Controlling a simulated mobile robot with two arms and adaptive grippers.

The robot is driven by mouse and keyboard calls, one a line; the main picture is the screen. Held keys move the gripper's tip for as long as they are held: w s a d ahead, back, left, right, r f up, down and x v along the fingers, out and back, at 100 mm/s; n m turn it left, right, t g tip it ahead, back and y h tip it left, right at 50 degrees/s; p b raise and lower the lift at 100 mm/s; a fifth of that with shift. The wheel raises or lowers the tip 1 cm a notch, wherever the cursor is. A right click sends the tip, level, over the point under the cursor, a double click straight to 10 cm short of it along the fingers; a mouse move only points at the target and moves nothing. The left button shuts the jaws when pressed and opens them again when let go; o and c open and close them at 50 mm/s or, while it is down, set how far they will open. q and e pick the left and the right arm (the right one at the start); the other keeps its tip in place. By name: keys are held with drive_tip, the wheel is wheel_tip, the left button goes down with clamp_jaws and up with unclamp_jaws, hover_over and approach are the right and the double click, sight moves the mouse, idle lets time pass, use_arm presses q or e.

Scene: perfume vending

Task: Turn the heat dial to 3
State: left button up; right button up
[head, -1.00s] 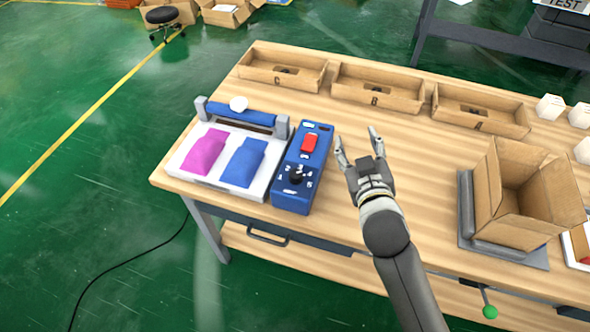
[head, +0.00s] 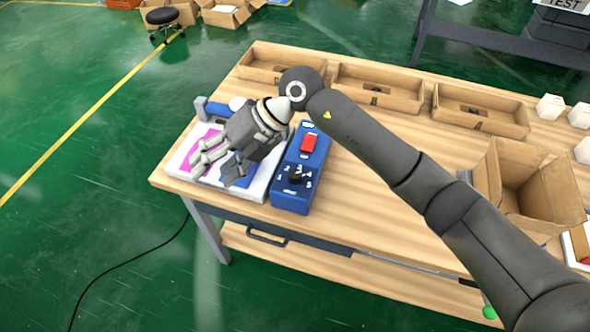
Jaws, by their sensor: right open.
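The heat dial (head: 296,173) is a small black knob on the front part of the blue control box (head: 292,200), with white numbers around it. Which number it points at is too small to tell. A red switch (head: 309,142) sits farther back on the same box. My right gripper (head: 214,172) is open, fingers pointing down-left, over the white machine bed left of the box. It is apart from the dial in the picture and partly covers the pink and blue pouches on the bed. My left gripper is not in view.
My right arm stretches across the wooden table (head: 350,210) from the lower right. Three low cardboard trays (head: 378,90) line the back edge. An open cardboard box (head: 530,185) stands at the right, near several white boxes (head: 550,107). The table right of the control box is clear.

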drive_tip(key=w+d+f+t+h, duration=0.1)
drive_tip(key=w+d+f+h, duration=0.2)
drive_tip(key=w+d+h, duration=0.35)
drive_tip(key=m+t+h, duration=0.1)
drive_tip(key=m+h, duration=0.1)
drive_tip(key=h, duration=0.1)
approach(295, 173)
wheel_tip(295, 173, down, 9)
drive_tip(key=p, duration=0.2)
drive_tip(key=shift+s+d+f+p, duration=0.15)
drive_tip(key=shift+p, duration=0.15)
